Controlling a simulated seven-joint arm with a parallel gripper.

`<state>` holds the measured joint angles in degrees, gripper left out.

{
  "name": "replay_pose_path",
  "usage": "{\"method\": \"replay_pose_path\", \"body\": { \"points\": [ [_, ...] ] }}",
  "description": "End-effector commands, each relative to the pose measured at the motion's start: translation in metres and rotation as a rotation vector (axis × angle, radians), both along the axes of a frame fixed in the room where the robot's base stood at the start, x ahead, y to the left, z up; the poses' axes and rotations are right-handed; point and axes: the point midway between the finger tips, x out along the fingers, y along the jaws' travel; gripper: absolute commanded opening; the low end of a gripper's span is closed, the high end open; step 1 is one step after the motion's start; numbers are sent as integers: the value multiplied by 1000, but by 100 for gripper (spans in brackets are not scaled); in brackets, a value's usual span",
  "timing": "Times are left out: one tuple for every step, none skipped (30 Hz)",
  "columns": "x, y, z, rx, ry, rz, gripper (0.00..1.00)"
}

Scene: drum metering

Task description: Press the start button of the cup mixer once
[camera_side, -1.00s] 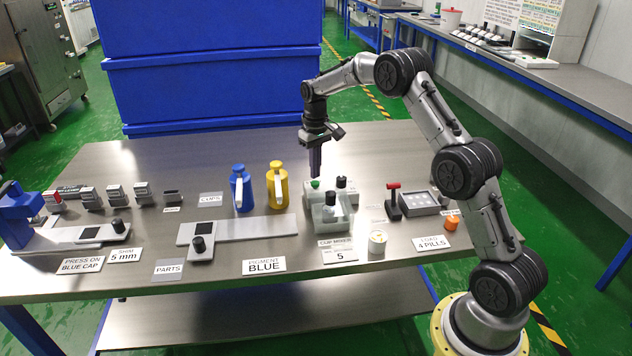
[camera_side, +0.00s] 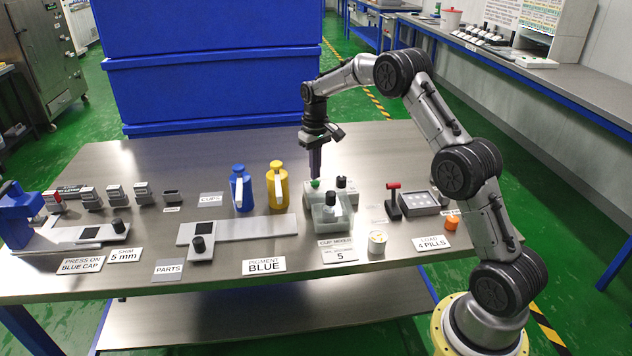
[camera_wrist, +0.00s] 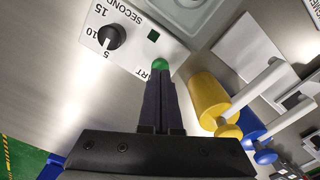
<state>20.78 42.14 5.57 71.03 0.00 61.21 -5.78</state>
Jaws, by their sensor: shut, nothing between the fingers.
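The cup mixer (camera_side: 325,207) is a pale box with a clear-sided cup holder in front, standing on the table right of the yellow bottle. Its green start button (camera_side: 315,183) is on top at the left rear; it also shows in the wrist view (camera_wrist: 159,64). A black dial (camera_side: 341,182) sits to its right; in the wrist view the dial (camera_wrist: 111,37) has a white pointer and a seconds scale. My gripper (camera_side: 315,176) is shut and empty, pointing down, its tips right at the green button. The tips partly cover the button, so I cannot tell whether it is pressed in.
A yellow bottle (camera_side: 277,186) and a blue bottle (camera_side: 240,187) stand left of the mixer. A red-topped lever (camera_side: 393,199) and a grey box (camera_side: 421,203) are to its right. A white round container (camera_side: 377,242) stands in front. The table behind the mixer is clear.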

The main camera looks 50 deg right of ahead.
Motion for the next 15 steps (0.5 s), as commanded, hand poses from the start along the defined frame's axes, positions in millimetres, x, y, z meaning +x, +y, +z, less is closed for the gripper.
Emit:
{"method": "replay_pose_path", "body": {
  "points": [
    [0,0,-2,0,1,0,0],
    [0,0,-3,0,1,0,0],
    [0,0,-4,0,1,0,0],
    [0,0,-5,0,1,0,0],
    [0,0,-6,0,1,0,0],
    [0,0,-7,1,2,0,0],
    [0,0,-7,1,2,0,0],
    [0,0,-8,1,2,0,0],
    [0,0,-9,1,2,0,0],
    [0,0,-10,1,2,0,0],
    [0,0,-11,1,3,0,0],
    [0,0,-12,1,3,0,0],
    [0,0,-13,1,2,0,0],
    [0,0,-14,1,2,0,0],
    [0,0,-15,1,2,0,0]
  ]
}}
